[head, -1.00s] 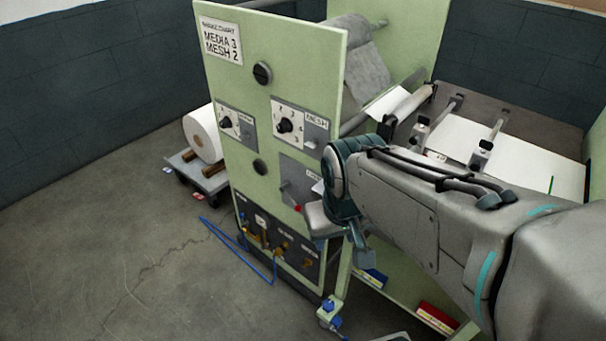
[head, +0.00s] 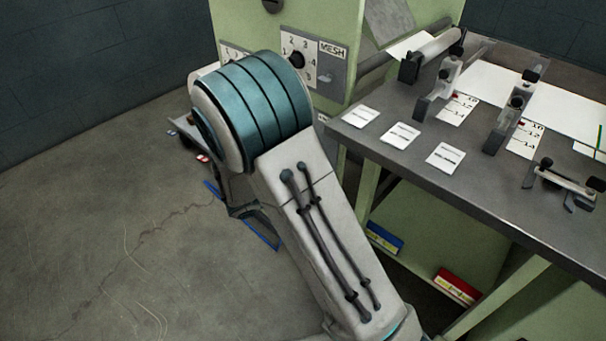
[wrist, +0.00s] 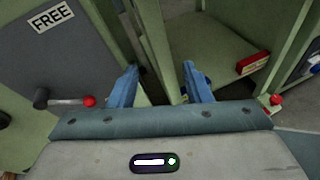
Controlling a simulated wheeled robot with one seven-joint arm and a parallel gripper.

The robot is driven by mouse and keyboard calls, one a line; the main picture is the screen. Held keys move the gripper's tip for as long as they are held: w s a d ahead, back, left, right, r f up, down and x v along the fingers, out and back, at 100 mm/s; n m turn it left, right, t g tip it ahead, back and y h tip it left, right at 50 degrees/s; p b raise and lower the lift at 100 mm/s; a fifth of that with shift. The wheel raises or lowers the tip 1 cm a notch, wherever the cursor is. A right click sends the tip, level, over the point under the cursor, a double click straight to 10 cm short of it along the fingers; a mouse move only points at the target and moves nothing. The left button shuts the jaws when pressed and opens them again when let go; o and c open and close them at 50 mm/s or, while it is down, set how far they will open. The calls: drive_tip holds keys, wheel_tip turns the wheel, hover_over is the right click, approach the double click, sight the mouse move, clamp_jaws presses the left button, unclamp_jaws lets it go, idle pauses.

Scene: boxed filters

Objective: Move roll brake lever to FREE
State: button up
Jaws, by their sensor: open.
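The roll brake lever (wrist: 68,101) shows in the wrist view as a short metal rod on a dark grey panel. It runs from a black pivot at left to a red knob (wrist: 90,101), lying about level in that picture. The FREE label (wrist: 50,17) is above it on the same panel. My gripper (wrist: 160,72) is open and empty, its two blue fingers apart. The lever is left of the left finger, and no finger touches it. In the head view my arm hides the lever and the gripper.
A green panel with a MESH dial (head: 297,60) stands behind my arm. A grey table (head: 372,150) with cards and clamps is at right. Blue and red boxes (head: 456,286) lie on the shelf below. In the wrist view a green post stands right of the fingers.

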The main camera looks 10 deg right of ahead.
drive_tip(key=w+a+f+n+t+y+b, duration=0.25)
drive_tip(key=w+a+f+n+t, duration=0.35)
drive_tip(key=a+f+n+t, duration=0.3)
drive_tip(key=b+x, duration=0.2)
drive_tip(key=x, duration=1.1)
drive_tip(key=shift+d+f+g+h, duration=0.25)
drive_tip(key=shift+f+g+h, duration=0.1)
drive_tip(key=shift+g+h, duration=0.1)
drive_tip(key=shift+w+a, duration=0.1)
clamp_jaws()
